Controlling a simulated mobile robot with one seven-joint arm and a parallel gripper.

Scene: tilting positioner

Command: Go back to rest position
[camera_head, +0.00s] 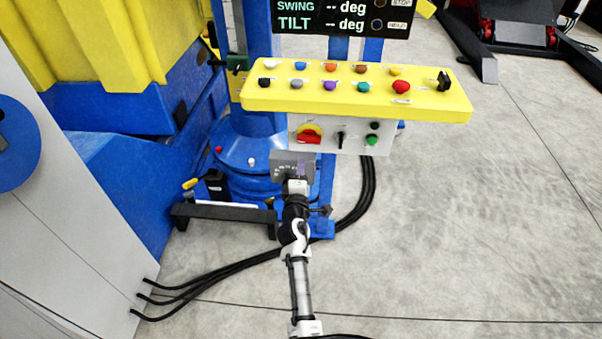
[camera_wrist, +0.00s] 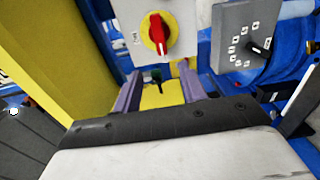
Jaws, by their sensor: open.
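My gripper (camera_head: 300,170) is at the end of my arm, low in front of the blue column, just below the white control box (camera_head: 357,148). In the wrist view its two purple fingers (camera_wrist: 160,84) stand apart with nothing held between them. A red rotary switch on a yellow disc (camera_wrist: 157,34) lies beyond the fingertips; it also shows in the head view (camera_head: 309,134). A grey box with a black selector knob (camera_wrist: 232,52) is to the right of the fingers in the wrist view. In the head view my gripper partly covers this grey box (camera_head: 282,161).
A yellow button panel (camera_head: 357,105) juts out above my gripper, under a SWING/TILT display (camera_head: 345,18). A black bar (camera_head: 225,219) is at the lower left. Black cables (camera_head: 235,265) run over the floor. Grey floor (camera_head: 460,230) on the right is open.

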